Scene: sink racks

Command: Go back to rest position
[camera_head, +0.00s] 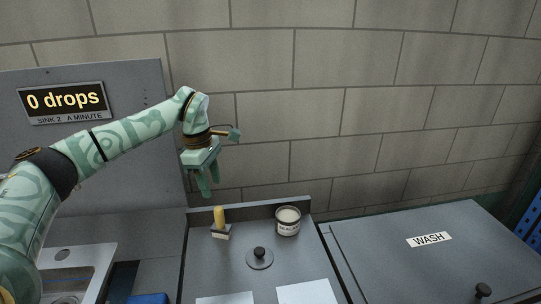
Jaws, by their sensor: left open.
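My left arm reaches in from the left in the head view, and its green gripper (208,180) hangs in the air above the back left of the grey counter, fingers pointing down. It is open, with nothing between its fingers. It is apart from the yellow-handled brush (219,217) that stands on the counter below it. My right gripper is out of the frame.
A jar (288,221) stands at the counter's back edge, behind a black knob on a round plate (260,257). White sheets (307,292) lie in front. A WASH lid (430,240) is at right, a sink (75,268) at left. A sign (65,102) reads 0 drops.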

